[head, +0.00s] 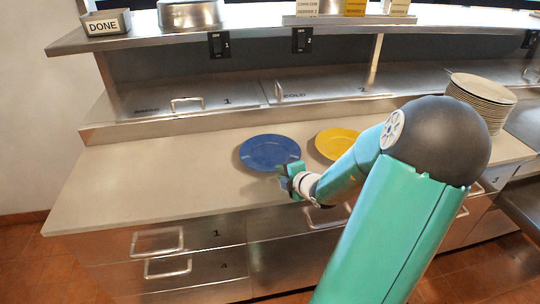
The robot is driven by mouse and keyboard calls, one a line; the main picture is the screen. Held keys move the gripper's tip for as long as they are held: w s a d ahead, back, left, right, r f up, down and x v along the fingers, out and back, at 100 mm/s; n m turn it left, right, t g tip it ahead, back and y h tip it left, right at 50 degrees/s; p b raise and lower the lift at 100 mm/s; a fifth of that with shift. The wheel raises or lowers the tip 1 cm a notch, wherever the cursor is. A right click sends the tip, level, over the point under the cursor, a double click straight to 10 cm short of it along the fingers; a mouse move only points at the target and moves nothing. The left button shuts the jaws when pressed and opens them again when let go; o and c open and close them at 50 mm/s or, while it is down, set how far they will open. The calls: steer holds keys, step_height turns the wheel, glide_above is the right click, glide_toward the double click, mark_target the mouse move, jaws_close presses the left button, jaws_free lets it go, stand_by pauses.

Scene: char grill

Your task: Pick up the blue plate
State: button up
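The blue plate (268,151) lies flat on the pale counter near its front half, in the head view. My gripper (287,174) is at the plate's lower right edge, beside or just over the rim. Its green end overlaps the rim in the picture, and I cannot tell whether it touches. The fingers are small and partly hidden by the wrist, so their opening is unclear.
A yellow plate (336,142) lies right of the blue plate, partly behind my arm. A stack of white plates (482,92) stands at the right. Metal lidded bins (230,98) run behind. Handled drawers (160,255) are below. The counter's left part (150,175) is clear.

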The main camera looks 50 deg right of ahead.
steer(key=x, duration=0.2)
steer(key=shift+w+f, duration=0.1)
steer(key=shift+w, duration=0.2)
jaws_close()
steer(key=shift+r, duration=0.4)
steer(key=shift+d+r, duration=0.1)
steer(key=shift+r, duration=0.9)
steer(key=s+d+r, duration=0.4)
steer(key=s+r, duration=0.6)
steer(key=s, duration=0.3)
steer(key=shift+d, duration=0.4)
steer(key=shift+s+r, duration=0.1)
steer(key=shift+r, duration=0.05)
